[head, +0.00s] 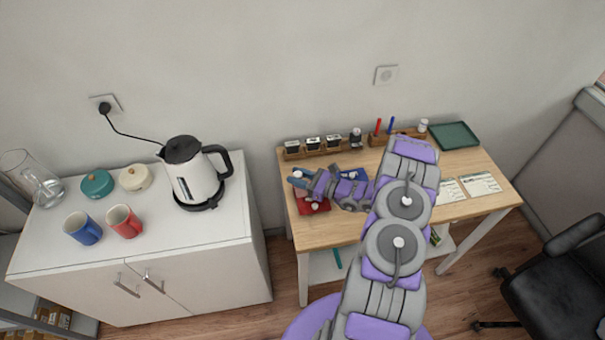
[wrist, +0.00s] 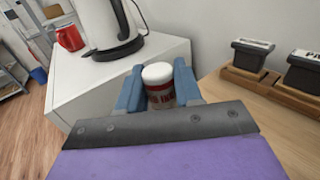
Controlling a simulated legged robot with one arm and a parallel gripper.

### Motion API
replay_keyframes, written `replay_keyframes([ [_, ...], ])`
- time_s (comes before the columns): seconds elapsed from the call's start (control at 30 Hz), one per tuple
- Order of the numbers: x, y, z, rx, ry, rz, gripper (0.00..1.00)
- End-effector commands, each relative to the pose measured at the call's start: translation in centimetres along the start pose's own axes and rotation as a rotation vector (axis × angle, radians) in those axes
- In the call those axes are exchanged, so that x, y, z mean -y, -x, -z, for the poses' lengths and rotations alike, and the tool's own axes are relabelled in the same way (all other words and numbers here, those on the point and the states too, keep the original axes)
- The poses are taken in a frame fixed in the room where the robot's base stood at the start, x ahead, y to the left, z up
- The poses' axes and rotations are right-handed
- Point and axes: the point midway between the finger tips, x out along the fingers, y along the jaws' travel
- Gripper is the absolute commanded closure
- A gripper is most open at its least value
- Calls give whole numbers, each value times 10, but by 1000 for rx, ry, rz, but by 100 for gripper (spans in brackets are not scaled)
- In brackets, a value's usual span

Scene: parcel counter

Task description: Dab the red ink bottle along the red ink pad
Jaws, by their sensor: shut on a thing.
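My gripper (wrist: 159,90) is shut on the red ink bottle (wrist: 159,85), a small bottle with a white cap and a red and white label, seen between the blue fingers in the wrist view. In the head view my gripper (head: 299,175) is over the left end of the wooden table, and the bottle is hard to make out there. The red ink pad (head: 314,206) lies on the table just below the gripper in the picture, partly covered by my arm. I cannot tell whether the bottle touches the pad.
A blue pad (head: 354,174) lies beside the red one, partly behind my arm. Stamps stand in a wooden rack (head: 292,155) at the table's back, with a pen holder (head: 378,139) and green tray (head: 454,136) farther right. A kettle (head: 194,174) stands on the white cabinet (head: 150,255) at left.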

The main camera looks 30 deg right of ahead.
Motion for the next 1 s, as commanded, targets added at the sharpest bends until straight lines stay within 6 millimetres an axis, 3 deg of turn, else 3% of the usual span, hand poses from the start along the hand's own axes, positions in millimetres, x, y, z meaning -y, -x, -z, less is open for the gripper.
replay_keyframes([
  [1.0, 18, 15, 2, 6, -7, 1, 100],
])
